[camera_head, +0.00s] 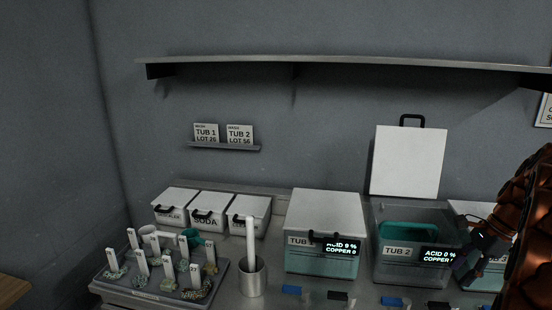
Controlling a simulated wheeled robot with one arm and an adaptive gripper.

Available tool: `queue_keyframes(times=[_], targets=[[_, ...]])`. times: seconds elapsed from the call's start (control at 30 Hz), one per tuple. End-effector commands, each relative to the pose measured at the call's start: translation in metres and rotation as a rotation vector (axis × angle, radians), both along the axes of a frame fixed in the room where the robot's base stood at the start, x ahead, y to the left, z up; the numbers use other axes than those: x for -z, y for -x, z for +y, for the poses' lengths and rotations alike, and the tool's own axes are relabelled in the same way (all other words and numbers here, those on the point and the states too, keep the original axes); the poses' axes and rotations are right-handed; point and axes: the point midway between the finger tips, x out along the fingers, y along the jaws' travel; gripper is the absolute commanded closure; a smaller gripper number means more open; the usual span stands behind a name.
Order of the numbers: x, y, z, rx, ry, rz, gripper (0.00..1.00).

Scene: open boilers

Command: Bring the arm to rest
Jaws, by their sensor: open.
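My gripper (464,268) is at the right, in front of the gap between tub 2 and the tub to its right. It is dark and partly lost in shadow, and I see nothing held in it. My copper-coloured arm (526,235) comes down along the right edge of the view and hides much of the rightmost tub (470,208). Tub 2 (385,268) is open, with its white lid (405,160) standing upright behind it and teal contents inside. Tub 1 (300,262) has its white lid on. I cannot tell whether the gripper touches a tub.
Three lidded white boxes (205,216), one marked soda, stand at the back left. A tray (160,291) holds several tagged specimens. A metal cup (252,279) holds a white rod. Blue and black clips lie along the front. A long shelf (340,63) crosses the wall above.

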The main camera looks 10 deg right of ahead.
Motion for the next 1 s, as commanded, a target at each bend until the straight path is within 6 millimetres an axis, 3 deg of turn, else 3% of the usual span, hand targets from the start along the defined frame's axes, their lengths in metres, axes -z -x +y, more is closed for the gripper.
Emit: queue_keyframes(times=[0.17,0.47,0.7,1.0], targets=[[-0.015,-0.002,0.064,-0.192,0.038,-0.013,0.54],[-0.026,0.023,0.165,-0.537,0.092,-0.036,0.54],[-0.027,0.062,0.234,-0.824,0.129,-0.057,0.54],[-0.019,0.128,0.299,-1.196,0.168,-0.090,0.54]])
